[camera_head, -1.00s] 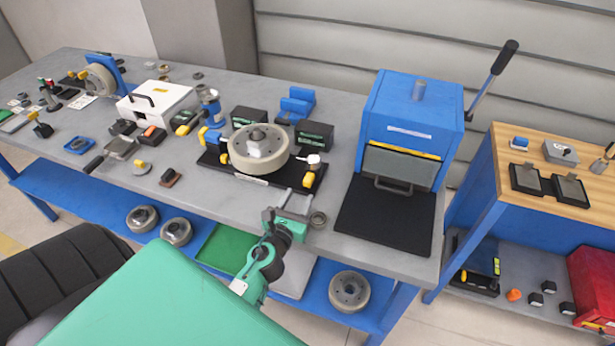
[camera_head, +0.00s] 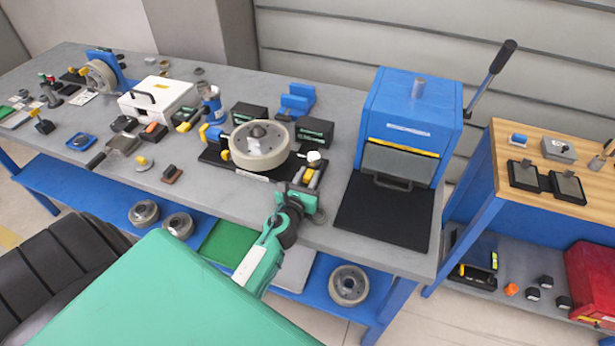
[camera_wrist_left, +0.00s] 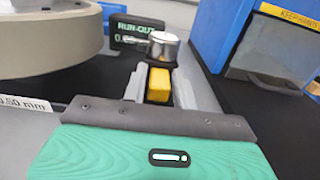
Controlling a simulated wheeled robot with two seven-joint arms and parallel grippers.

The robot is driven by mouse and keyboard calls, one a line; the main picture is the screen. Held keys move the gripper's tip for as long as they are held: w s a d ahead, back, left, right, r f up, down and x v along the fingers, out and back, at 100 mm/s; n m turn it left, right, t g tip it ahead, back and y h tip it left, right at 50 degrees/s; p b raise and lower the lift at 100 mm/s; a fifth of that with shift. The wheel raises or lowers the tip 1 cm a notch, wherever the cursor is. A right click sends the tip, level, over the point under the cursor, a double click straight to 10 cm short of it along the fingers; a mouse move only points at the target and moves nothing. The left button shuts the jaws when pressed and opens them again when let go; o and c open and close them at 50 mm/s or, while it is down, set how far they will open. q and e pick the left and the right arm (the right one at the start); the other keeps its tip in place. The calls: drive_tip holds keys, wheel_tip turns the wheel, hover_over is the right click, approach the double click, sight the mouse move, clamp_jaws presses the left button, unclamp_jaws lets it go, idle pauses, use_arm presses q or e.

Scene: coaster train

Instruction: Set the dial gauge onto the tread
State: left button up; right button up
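The dial gauge (camera_head: 314,156) has a round silver head above a yellow body. It stands at the right end of the black fixture base, beside the wheel. In the left wrist view its silver head (camera_wrist_left: 163,47) stands upright beyond the yellow block. The pale wheel (camera_head: 258,157), whose rim is the tread, lies flat on the fixture; it also shows in the left wrist view (camera_wrist_left: 45,55). My left gripper (camera_head: 310,181) is at the gauge, with its grey fingers on either side of the yellow body. A dark gap shows beside the right finger, so it appears open. My right gripper is out of view.
A blue press (camera_head: 409,115) with a black mat (camera_head: 384,220) stands to the right. Two black display boxes (camera_head: 315,133) and a blue block (camera_head: 297,101) are behind the wheel. A white box (camera_head: 157,98) and small tools lie left. The bench's front strip is mostly clear.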

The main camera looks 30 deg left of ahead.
use_arm(q)
clamp_jaws()
drive_tip(key=shift+s+a, duration=0.2)
drive_tip(key=shift+a, duration=0.65)
drive_tip(key=shift+s+a, duration=0.2)
drive_tip(key=shift+a, duration=0.6)
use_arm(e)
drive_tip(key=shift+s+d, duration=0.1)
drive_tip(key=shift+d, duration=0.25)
use_arm(q)
drive_tip(key=shift+o, duration=1.7)
unclamp_jaws()
drive_tip(key=shift+o, duration=0.5)
drive_tip(key=shift+a, duration=0.15)
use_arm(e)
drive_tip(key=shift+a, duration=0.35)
